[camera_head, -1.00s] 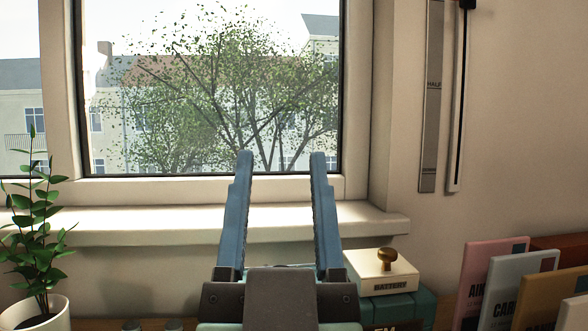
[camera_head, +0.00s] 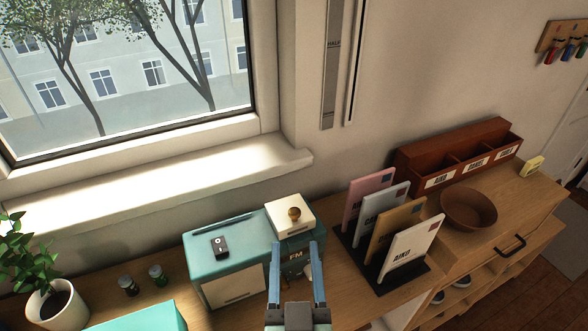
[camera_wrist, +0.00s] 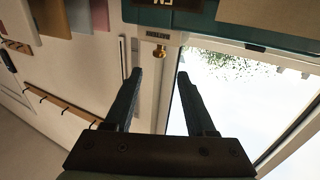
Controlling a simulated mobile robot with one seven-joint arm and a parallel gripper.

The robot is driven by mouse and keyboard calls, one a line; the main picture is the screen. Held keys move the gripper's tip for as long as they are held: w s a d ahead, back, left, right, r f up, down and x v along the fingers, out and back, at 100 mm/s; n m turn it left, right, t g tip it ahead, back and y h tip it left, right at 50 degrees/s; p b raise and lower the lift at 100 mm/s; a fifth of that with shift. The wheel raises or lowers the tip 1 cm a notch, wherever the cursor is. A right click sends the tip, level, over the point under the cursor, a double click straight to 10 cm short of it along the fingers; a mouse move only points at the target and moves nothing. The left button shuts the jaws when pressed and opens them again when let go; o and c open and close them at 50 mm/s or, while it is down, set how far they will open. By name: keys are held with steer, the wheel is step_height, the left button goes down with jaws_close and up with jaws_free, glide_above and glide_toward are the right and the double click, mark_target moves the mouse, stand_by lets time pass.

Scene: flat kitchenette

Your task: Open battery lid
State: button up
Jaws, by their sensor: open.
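The teal radio (camera_head: 200,268) stands on the wooden counter below the window, with an FM label on its front. The cream battery lid (camera_head: 275,222) sits closed on the radio's right end, with a brass knob (camera_head: 294,214) on top. The lid's edge, lettered BATTERY, and its knob (camera_wrist: 160,51) also show in the wrist view. My gripper (camera_head: 295,245) is open and empty, its two blue fingers pointing toward the lid, in front of the FM end of the radio. In the wrist view the fingertips (camera_wrist: 159,72) are apart, with the knob beyond them.
A letter rack with several envelopes (camera_head: 408,255) stands close to the right of the radio. Beyond are a brown bowl (camera_head: 469,208) and a wooden sorter (camera_head: 440,165). Two small dark cylinders (camera_head: 128,287), a potted plant (camera_head: 62,305) and a teal box (camera_head: 140,317) are at left.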

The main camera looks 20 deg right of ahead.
mark_target(294, 199)
steer(key=p+x, duration=0.1)
steer(key=x, duration=0.3)
steer(key=p+x, duration=0.1)
steer(key=x, duration=0.3)
steer(key=p+x, duration=0.1)
steer(key=x, duration=0.3)
steer(key=shift+w+d+f, duration=0.25)
steer(key=shift+f, duration=0.05)
jaws_close()
stand_by(1.1)
